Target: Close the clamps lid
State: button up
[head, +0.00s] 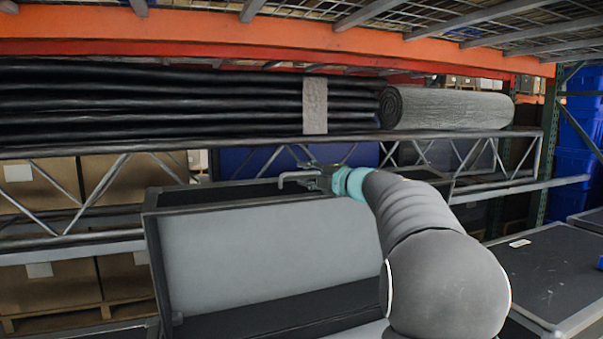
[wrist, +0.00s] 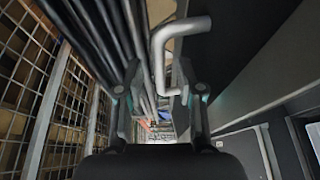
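The clamps tote's lid (head: 270,245) stands raised in the head view, a pale grey panel in a dark frame. In the wrist view a dark panel (wrist: 265,45) fills the upper right. A bent metal handle (head: 297,178) shows at the panel's top edge, and also in the wrist view (wrist: 158,55). My gripper (head: 322,178) is at the handle near the top edge. In the wrist view its fingers (wrist: 158,88) are apart, with the handle's rod between them. A gap shows on the left of the rod; contact on the right is unclear. The tote's inside is mostly hidden.
Above and behind, a shelf rack (head: 100,148) bears black rolls (head: 180,100) and a grey roll (head: 450,108). Another dark lidded tote (head: 545,270) stands at the right. A wire mesh (wrist: 40,90) is at the left in the wrist view.

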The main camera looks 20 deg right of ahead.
jog(key=shift+x, duration=1.05)
jog(key=shift+s, duration=0.1)
grip_shut()
